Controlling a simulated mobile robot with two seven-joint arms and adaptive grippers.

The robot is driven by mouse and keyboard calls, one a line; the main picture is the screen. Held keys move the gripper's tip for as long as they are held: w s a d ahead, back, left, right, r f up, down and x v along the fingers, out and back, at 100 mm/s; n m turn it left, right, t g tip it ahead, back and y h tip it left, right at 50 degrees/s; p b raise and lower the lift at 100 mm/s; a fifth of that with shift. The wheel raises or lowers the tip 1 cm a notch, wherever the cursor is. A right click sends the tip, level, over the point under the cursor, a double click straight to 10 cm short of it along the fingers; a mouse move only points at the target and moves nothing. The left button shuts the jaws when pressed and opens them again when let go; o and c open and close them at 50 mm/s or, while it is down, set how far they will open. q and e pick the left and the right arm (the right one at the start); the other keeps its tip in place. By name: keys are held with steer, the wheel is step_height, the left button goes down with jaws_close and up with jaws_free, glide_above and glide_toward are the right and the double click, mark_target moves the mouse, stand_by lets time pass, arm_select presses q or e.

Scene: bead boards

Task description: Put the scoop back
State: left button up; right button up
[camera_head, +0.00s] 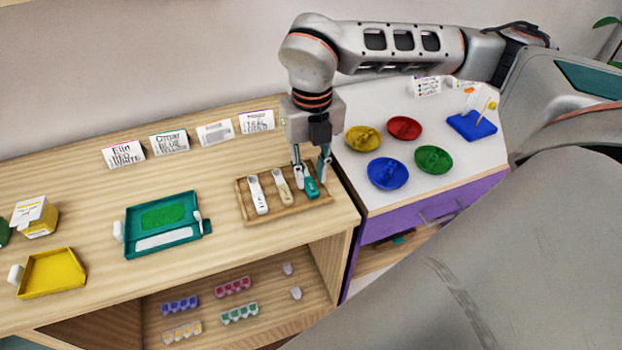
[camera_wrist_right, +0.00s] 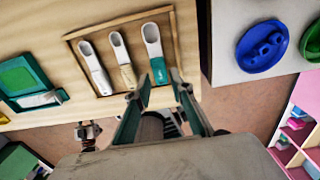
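A scoop with a teal handle and white bowl lies at the right end of the wooden tray (camera_head: 290,213); its handle (camera_head: 311,190) shows in the head view, and the whole scoop (camera_wrist_right: 155,54) shows in the right wrist view. A white scoop (camera_head: 257,193) and a beige-handled scoop (camera_head: 283,186) lie beside it in the tray. My right gripper (camera_head: 311,175) points down over the teal scoop. Its fingers are apart, one on each side of the handle, with gaps visible in the wrist view (camera_wrist_right: 161,84). My left gripper is not in view.
A teal bead tray (camera_head: 127,245) and a yellow tray (camera_head: 53,274) lie to the left on the wooden table. Name cards (camera_head: 170,142) stand behind. Coloured bowls (camera_head: 388,174) stand on the white top at right. Bead strips (camera_head: 240,313) lie on the shelf below.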

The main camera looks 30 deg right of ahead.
mark_target(311, 186)
step_height(311, 186, up, 9)
steer(key=shift+r, duration=0.2)
stand_by(0.6)
